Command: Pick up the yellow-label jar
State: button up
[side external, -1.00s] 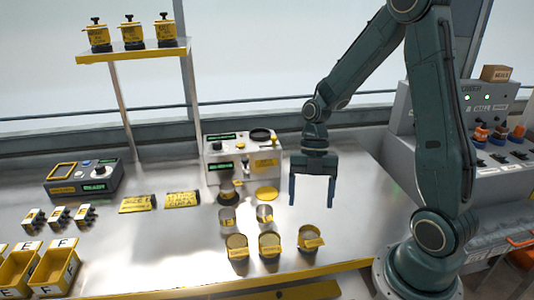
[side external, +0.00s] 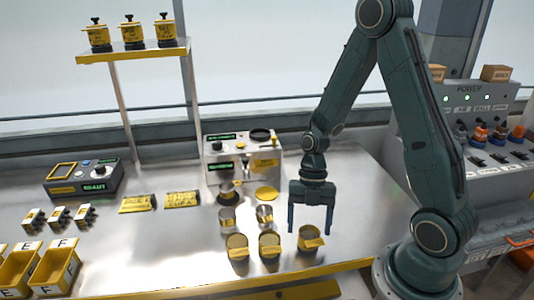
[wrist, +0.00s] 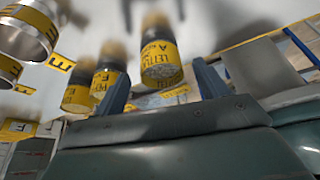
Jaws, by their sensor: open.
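Three jars with yellow labels stand in a row near the bench's front edge: left (side external: 237,252), middle (side external: 269,251) and right (side external: 307,245). In the wrist view, three jars with yellow labels also show; the nearest, with printed lettering (wrist: 161,62), appears between my fingers, and the others (wrist: 104,82) are to its left. My gripper (side external: 310,229) is open and empty, pointing down above the right jar. Its fingers (wrist: 162,78) are apart in the wrist view. I cannot tell exactly how far its tips are from the jar.
Metal cups (side external: 227,218) stand just behind the row. A control box (side external: 217,145) is further back. Three black-topped yellow jars (side external: 133,36) stand on a raised shelf (side external: 88,58). Yellow bins (side external: 58,270) are at front left. The bench right of the row is clear.

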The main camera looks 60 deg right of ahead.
jog(key=shift+x, duration=2)
jog(key=shift+d, duration=0.15)
jog(key=c, duration=1.1)
